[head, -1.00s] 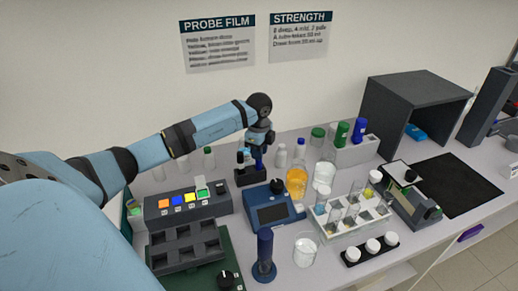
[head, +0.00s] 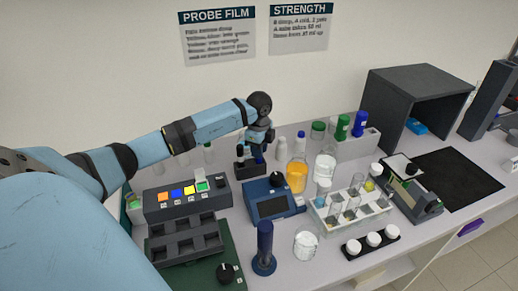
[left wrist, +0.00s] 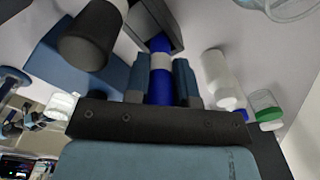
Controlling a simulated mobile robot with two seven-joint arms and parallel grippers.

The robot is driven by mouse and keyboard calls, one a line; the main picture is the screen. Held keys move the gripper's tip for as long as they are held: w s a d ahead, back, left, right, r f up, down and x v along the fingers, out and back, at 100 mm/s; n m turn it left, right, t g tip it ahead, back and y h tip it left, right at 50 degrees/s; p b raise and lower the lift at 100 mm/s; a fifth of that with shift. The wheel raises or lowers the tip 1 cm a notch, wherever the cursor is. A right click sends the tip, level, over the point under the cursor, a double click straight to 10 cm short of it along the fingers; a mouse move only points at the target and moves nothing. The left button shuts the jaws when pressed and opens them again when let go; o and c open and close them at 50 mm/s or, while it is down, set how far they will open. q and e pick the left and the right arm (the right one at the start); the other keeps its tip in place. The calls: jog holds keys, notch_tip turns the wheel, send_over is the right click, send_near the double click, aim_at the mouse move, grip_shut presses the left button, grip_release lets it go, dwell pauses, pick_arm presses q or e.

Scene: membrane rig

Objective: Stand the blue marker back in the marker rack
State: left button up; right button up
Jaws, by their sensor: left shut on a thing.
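My left gripper (head: 257,143) is shut on the blue marker (head: 258,157) and holds it upright at the dark marker rack (head: 250,176). In the left wrist view, the blue marker (left wrist: 160,87), with a pale band, stands between the two fingers (left wrist: 160,82). Its far end meets the opening of the dark rack (left wrist: 172,18). How deep the marker sits in the rack cannot be told. My right gripper is in neither view.
A white bottle (head: 283,154) and an orange-filled bottle (head: 297,173) stand right of the rack. A blue device (head: 272,203) with a black knob is in front. A grey button box (head: 187,199) is at front left. Tube rack (head: 350,213) and grey hood (head: 415,95) are further right.

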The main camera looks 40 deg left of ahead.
pick_arm(q)
jog(key=shift+f, duration=0.2)
jog(key=o, duration=0.9)
notch_tip(320, 180, up, 14)
jog(key=shift+f+b, duration=0.1)
jog(key=shift+b, duration=0.55)
